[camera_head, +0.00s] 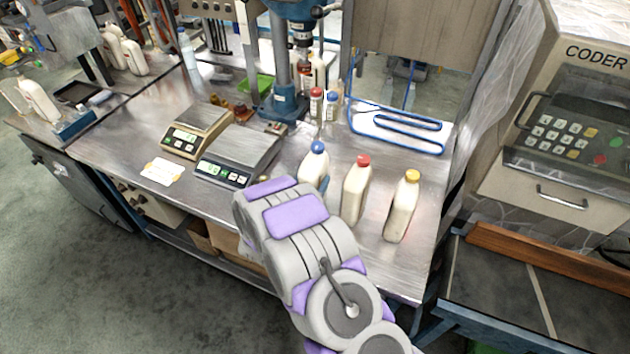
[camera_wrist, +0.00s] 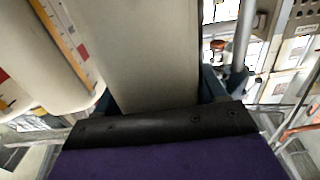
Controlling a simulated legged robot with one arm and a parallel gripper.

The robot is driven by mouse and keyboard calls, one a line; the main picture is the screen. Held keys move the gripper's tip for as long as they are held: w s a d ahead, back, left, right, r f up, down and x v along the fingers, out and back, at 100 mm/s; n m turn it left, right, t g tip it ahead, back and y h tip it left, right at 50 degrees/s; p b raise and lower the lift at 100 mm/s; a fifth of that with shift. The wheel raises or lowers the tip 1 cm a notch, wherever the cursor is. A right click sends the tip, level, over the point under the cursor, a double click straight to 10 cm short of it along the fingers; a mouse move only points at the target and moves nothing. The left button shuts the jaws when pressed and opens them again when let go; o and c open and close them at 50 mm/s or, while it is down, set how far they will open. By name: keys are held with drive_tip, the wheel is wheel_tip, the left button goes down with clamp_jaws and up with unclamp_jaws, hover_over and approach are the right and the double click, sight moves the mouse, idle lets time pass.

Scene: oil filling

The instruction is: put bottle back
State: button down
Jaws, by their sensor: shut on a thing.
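A white bottle with a blue cap (camera_head: 315,163) stands upright at the front of the metal workbench (camera_head: 410,268), its lower part hidden by my arm. My gripper (camera_head: 324,184) is mostly hidden behind the arm. In the wrist view, my gripper (camera_wrist: 158,98) is shut on a pale bottle (camera_wrist: 150,50), which appears to be the blue-capped one. A red-capped bottle (camera_head: 356,190) stands just to its right, and a yellow-capped bottle (camera_head: 401,208) stands further right. Whether the held bottle touches the bench cannot be seen.
Two scales (camera_head: 240,155) (camera_head: 197,132) stand to the left, with a paper card (camera_head: 161,172) in front. A press column (camera_head: 284,65) and a blue-edged tray (camera_head: 400,126) are behind. A coder machine (camera_head: 580,120) bounds the right. The bench's right front corner is clear.

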drive_tip(key=w+f+b, duration=0.1)
drive_tip(key=w+f, duration=0.2)
drive_tip(key=shift+w+d+f, duration=0.1)
drive_tip(key=shift+w+f, duration=0.3)
drive_tip(key=shift+a, duration=0.3)
drive_tip(key=shift+c, duration=1.7)
unclamp_jaws()
drive_tip(key=shift+s+a, duration=0.1)
drive_tip(key=shift+a, duration=0.05)
drive_tip(key=shift+o, duration=1.3)
drive_tip(key=shift+d, duration=0.35)
drive_tip(key=p+v, duration=0.1)
drive_tip(key=v, duration=1.1)
